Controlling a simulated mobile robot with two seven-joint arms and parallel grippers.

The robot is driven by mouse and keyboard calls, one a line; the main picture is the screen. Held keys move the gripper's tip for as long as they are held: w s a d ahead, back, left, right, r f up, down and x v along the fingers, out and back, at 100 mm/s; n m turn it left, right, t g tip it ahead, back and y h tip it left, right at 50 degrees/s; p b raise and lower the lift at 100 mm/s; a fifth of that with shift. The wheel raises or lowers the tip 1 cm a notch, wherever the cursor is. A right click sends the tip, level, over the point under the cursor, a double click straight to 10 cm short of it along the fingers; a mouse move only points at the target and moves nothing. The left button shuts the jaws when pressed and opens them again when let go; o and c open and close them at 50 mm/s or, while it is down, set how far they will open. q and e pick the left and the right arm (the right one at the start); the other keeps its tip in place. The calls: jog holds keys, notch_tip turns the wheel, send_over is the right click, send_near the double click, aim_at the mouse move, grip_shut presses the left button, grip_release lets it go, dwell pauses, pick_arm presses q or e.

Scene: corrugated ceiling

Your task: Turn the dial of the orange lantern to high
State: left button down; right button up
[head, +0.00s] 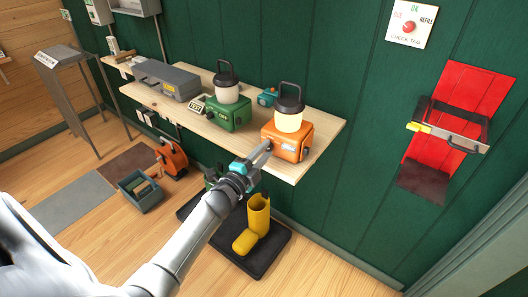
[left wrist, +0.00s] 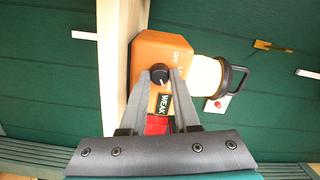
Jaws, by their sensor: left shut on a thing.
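The orange lantern (head: 287,136) stands on the wooden shelf near its right front end, its globe (head: 289,120) glowing pale yellow. My left gripper (head: 262,152) reaches up to the lantern's front face. The left wrist view shows its fingers on either side of the black dial (left wrist: 159,76), shut on it. A light pointer mark shows on the dial. Lettering reading OFF is beside the dial, and a dark WEAK label (left wrist: 165,104) lies below it; other lettering is partly hidden by a finger. My right gripper is not in view.
A green lantern (head: 228,112) stands left of the orange one on the shelf (head: 325,134), with a small teal object (head: 267,97) behind. A grey box (head: 168,80) is farther left. A red wall panel is at right.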

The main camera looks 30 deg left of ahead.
pick_arm(q)
jog(key=c, duration=0.6)
grip_release()
jog(key=shift+c, duration=0.2)
jog(key=s+p, duration=0.1)
jog(key=s, duration=1.4)
jog(key=shift+s+p, duration=0.15)
jog(key=shift+p, duration=0.15)
jog(key=shift+d, duration=0.1)
